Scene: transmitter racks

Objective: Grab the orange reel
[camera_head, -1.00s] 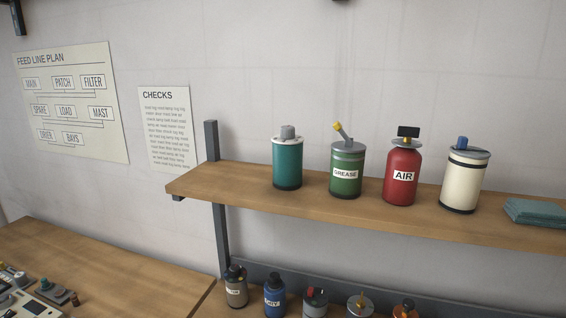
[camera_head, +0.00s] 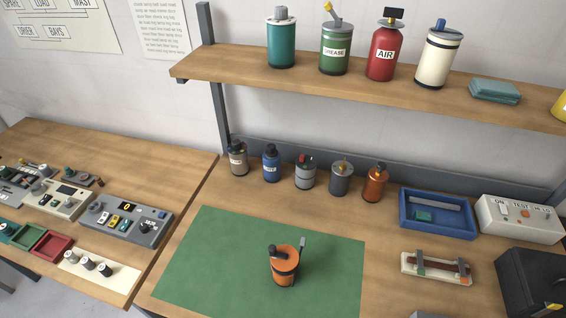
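An orange drum-shaped thing (camera_head: 285,265) stands upright on the green mat (camera_head: 213,256) in the head view. It has a dark knob on its top, and a thin grey piece rises at its right side. It looks like the orange reel, though I cannot be sure from its shape. A smaller copper-orange canister (camera_head: 375,184) stands at the right end of a row at the back of the bench. Neither of my grippers is in view, and nothing touches the orange drum.
Several small canisters (camera_head: 305,172) line the back of the bench. A shelf (camera_head: 200,65) above holds larger ones. Right of the mat are a blue tray (camera_head: 409,226), a white test box (camera_head: 520,219) and a black case (camera_head: 535,280). Control boxes (camera_head: 126,219) stand on the left table.

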